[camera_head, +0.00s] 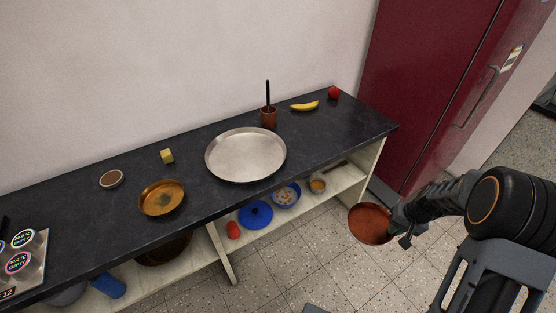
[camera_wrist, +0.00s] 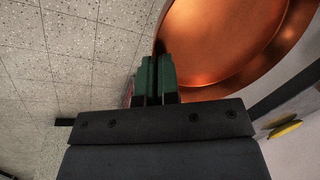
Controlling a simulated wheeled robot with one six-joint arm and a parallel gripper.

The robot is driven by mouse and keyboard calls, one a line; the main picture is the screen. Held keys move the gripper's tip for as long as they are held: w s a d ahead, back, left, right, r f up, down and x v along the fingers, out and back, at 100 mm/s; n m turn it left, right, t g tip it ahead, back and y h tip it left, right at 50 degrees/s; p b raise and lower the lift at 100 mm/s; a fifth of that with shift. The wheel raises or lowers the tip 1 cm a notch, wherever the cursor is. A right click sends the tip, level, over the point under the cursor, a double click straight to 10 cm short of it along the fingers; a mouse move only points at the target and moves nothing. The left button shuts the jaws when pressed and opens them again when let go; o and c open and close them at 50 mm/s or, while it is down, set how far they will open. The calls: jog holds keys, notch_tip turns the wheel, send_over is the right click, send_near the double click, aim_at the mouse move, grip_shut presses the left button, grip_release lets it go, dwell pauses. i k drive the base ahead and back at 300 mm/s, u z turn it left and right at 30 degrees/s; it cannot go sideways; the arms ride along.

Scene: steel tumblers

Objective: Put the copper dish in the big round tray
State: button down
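The copper dish (camera_head: 369,223) is in my gripper (camera_head: 395,222), held out over the floor to the right of the counter. In the wrist view the copper dish (camera_wrist: 235,40) fills the upper right, with its rim between the green fingertips of my gripper (camera_wrist: 156,75). The fingers are shut on the rim. The big round tray (camera_head: 246,155) is a wide silver disc with a low rim, lying empty on the dark counter. The dish is apart from the tray, to its right and nearer the robot.
On the dark counter (camera_head: 325,139), a brown cup with a black stick (camera_head: 268,117), banana (camera_head: 304,106) and red fruit (camera_head: 334,92) stand behind the tray. A dark red cabinet (camera_head: 425,90) stands right.

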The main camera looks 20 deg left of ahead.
aim_at(241, 158)
jog(key=u, duration=1.95)
